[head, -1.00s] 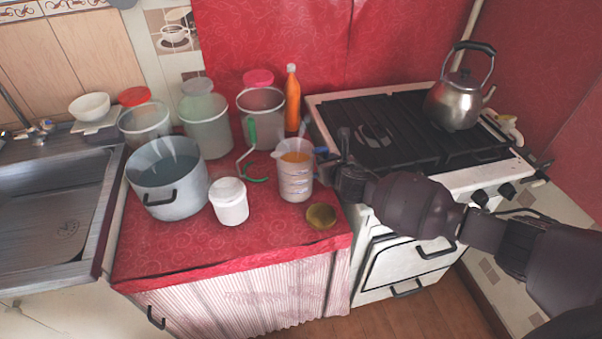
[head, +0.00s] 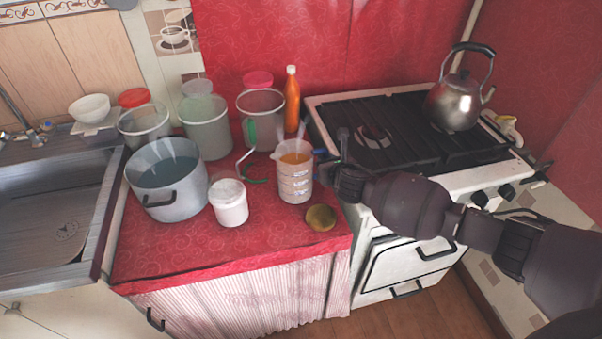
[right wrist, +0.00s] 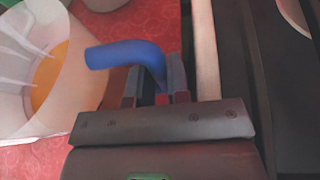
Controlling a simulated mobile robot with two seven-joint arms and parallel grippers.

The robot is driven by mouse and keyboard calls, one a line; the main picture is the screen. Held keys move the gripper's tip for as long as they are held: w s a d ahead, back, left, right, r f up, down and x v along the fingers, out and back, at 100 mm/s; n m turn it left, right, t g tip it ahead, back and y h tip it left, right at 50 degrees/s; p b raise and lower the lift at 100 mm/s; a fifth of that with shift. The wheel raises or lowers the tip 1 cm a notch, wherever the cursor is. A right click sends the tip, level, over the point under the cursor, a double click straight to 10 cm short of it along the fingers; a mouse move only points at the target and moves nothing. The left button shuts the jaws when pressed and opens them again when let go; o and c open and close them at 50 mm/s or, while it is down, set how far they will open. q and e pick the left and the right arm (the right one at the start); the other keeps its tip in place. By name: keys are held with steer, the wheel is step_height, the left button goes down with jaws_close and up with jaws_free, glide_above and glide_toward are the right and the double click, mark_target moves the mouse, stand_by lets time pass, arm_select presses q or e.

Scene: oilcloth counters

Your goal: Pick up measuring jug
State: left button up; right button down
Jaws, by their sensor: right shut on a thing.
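The measuring jug (head: 295,181) is a clear jug with orange liquid in it and a blue handle on its right side. It stands on the red oilcloth counter near the stove. My right gripper (head: 336,150) reaches in from the right at the handle. In the right wrist view, the blue handle (right wrist: 125,54) runs in between the two fingers, and my right gripper (right wrist: 158,97) is shut on it. The jug's clear wall (right wrist: 85,85) shows at the left of that view. My left gripper is not in view.
A white tub (head: 229,204), a grey pot (head: 165,182) and several clear containers stand left of the jug. A round brownish-green object (head: 320,217) lies in front of it. An orange bottle (head: 292,100) stands behind. The stove (head: 425,135) with a kettle (head: 458,103) is at right.

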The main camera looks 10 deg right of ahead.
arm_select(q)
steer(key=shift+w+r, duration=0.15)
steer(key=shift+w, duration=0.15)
arm_select(e)
steer(key=shift+f, duration=0.15)
stand_by(0.3)
steer(key=shift+d, duration=0.1)
steer(key=shift+r, duration=0.35)
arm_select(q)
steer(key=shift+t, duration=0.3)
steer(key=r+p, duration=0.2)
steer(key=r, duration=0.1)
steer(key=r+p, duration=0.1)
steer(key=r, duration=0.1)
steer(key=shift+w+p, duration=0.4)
arm_select(e)
step_height(320, 180, up, 20)
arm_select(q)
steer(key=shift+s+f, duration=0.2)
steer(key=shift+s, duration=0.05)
arm_select(e)
steer(key=shift+w+f, duration=0.1)
steer(key=shift+f, duration=0.05)
